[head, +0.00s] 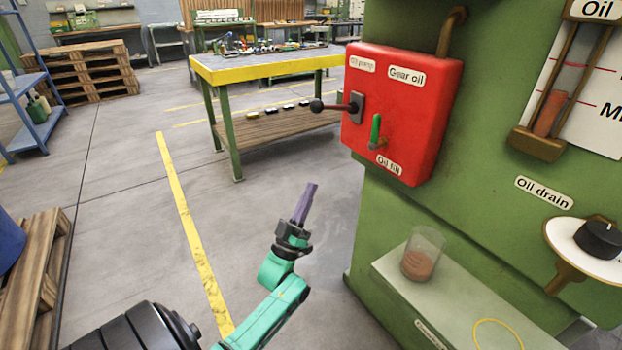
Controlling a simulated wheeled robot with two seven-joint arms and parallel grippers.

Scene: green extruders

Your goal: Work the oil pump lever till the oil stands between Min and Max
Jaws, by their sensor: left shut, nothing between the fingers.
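The red gear oil pump box (418,112) is fixed to the green machine. Its lever (335,107) is a short rod with a dark ball end, sticking out to the left. A small green handle (376,130) sits on the box front above the "Oil fill" label. The oil gauge (563,85) is at the top right, with reddish oil in its lower part; its top is cut off and the red mark lines beside it are only partly readable. My left gripper (307,201) is shut and empty, pointing up, below and left of the lever and apart from it. My right gripper is not in view.
A glass with brown liquid (422,254) stands on the machine's ledge (455,300). The oil drain knob (597,238) is at the right. A yellow-edged workbench (268,70) stands behind. The floor around my left gripper is clear.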

